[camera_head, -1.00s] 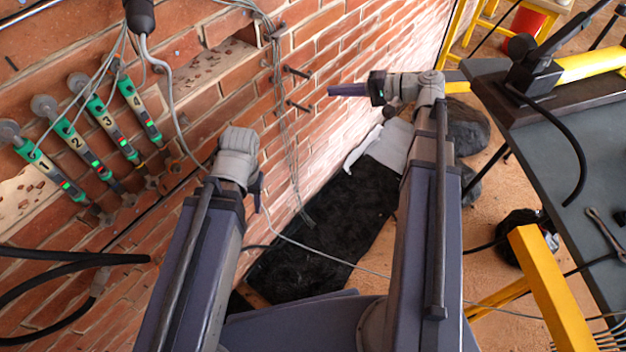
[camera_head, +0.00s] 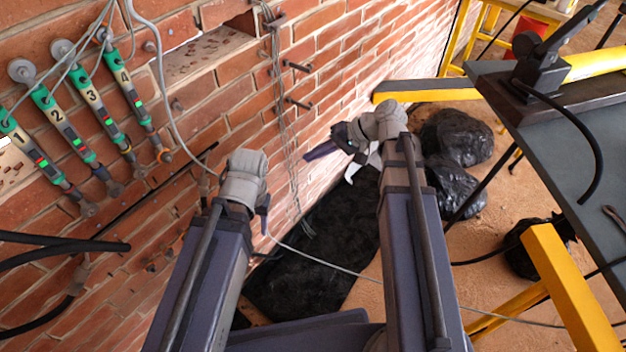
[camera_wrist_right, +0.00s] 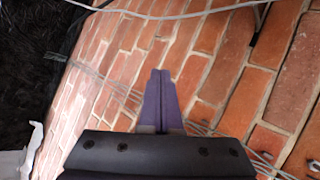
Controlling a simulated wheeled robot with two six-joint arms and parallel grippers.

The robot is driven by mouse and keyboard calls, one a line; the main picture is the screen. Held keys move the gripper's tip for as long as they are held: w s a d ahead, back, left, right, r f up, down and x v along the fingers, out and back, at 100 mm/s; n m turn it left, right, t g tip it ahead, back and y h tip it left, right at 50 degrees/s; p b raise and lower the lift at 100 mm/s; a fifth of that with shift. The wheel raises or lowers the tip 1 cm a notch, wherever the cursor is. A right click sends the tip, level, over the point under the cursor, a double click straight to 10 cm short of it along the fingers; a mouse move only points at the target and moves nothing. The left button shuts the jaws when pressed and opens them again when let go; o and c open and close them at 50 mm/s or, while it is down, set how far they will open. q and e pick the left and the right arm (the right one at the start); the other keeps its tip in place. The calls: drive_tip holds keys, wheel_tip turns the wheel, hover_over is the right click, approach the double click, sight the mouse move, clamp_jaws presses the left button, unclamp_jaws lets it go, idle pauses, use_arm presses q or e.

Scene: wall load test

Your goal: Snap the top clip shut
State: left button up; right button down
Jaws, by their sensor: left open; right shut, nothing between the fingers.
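Several dark metal clips stick out of the brick wall beside a bundle of thin grey cables (camera_head: 290,150). The highest clip (camera_head: 275,20) is near the top edge of the head view, with cables running by it. Two lower clips (camera_head: 298,66) (camera_head: 298,103) stand out to the right of the bundle. Whether any clip is shut is too small to tell. My left gripper (camera_head: 264,206) is mostly hidden behind its wrist; it is open, below and left of the clips. My right gripper (camera_head: 308,156) is shut and empty, below the clips; its purple fingers (camera_wrist_right: 160,82) meet in the wrist view.
Several numbered green-and-white devices (camera_head: 105,120) hang on the wall at left, with black hoses (camera_head: 60,245) below. Black sheeting (camera_head: 325,250) and bags (camera_head: 455,140) lie on the floor. A dark table (camera_head: 560,150) and yellow frame (camera_head: 560,290) stand at right.

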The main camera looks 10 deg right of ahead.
use_arm(q)
drive_tip(key=shift+s+d+f+b, duration=0.1)
drive_tip(key=shift+s+f+b, duration=0.1)
drive_tip(key=shift+f+b, duration=0.3)
drive_tip(key=shift+s+d+f+b, duration=0.15)
drive_tip(key=shift+f+b, duration=0.2)
drive_tip(key=shift+f, duration=0.25)
use_arm(e)
drive_tip(key=shift+n+g+h, duration=0.3)
drive_tip(key=shift+n+h, duration=0.1)
drive_tip(key=shift+h, duration=0.3)
drive_tip(key=shift+s+a+f, duration=0.25)
drive_tip(key=shift+s+f, duration=0.2)
drive_tip(key=shift+f, duration=0.25)
drive_tip(key=shift+s+a+f, duration=0.2)
drive_tip(key=shift+s+f, duration=0.25)
drive_tip(key=shift+f, duration=0.2)
drive_tip(key=shift+s+a+f, duration=0.25)
drive_tip(key=shift+s+f, duration=0.2)
drive_tip(key=shift+f, duration=0.25)
